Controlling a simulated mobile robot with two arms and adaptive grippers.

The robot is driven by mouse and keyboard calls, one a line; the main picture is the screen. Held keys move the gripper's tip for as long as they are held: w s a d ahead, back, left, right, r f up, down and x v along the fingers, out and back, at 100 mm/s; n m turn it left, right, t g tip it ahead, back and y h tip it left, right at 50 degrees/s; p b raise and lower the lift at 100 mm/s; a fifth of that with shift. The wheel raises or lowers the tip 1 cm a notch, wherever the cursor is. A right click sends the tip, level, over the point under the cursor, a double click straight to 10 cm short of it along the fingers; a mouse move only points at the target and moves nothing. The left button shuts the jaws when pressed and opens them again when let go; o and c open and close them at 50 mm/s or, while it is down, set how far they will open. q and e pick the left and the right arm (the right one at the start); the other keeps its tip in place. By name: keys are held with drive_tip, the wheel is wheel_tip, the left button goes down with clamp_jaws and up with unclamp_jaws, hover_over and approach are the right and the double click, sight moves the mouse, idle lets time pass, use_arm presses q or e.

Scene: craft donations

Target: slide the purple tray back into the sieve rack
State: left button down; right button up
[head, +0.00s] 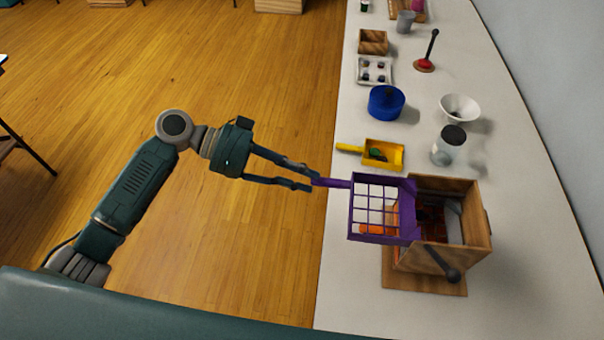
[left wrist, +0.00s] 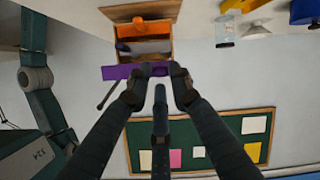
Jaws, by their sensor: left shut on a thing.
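The purple tray (head: 412,212) has a grid bottom and a handle that points left. My left gripper (head: 314,181) is shut on that handle. The wooden sieve rack (head: 462,256) stands at the front of the table. The tray is at the rack's open left side, mostly outside it; its right end overlaps the opening, and I cannot tell how far in it is. In the left wrist view the tray (left wrist: 115,72) shows as a purple strip before the rack (left wrist: 172,42), beyond the gripper (left wrist: 157,84). My right gripper is not in view.
An orange piece (head: 377,229) shows through the grid, low at the rack. A dark-knobbed lever (head: 452,275) is at the rack's front. Behind it stand a yellow scoop (head: 400,152), a dark-lidded jar (head: 447,152), a white bowl (head: 460,106) and a blue pot (head: 386,100).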

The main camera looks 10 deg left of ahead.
sight(346, 184)
use_arm(q)
drive_tip(key=shift+d, duration=0.15)
drive_tip(key=shift+d, duration=1.65)
drive_tip(key=shift+d, duration=1.7)
drive_tip(key=shift+b, duration=0.35)
drive_tip(key=shift+s+d, duration=0.1)
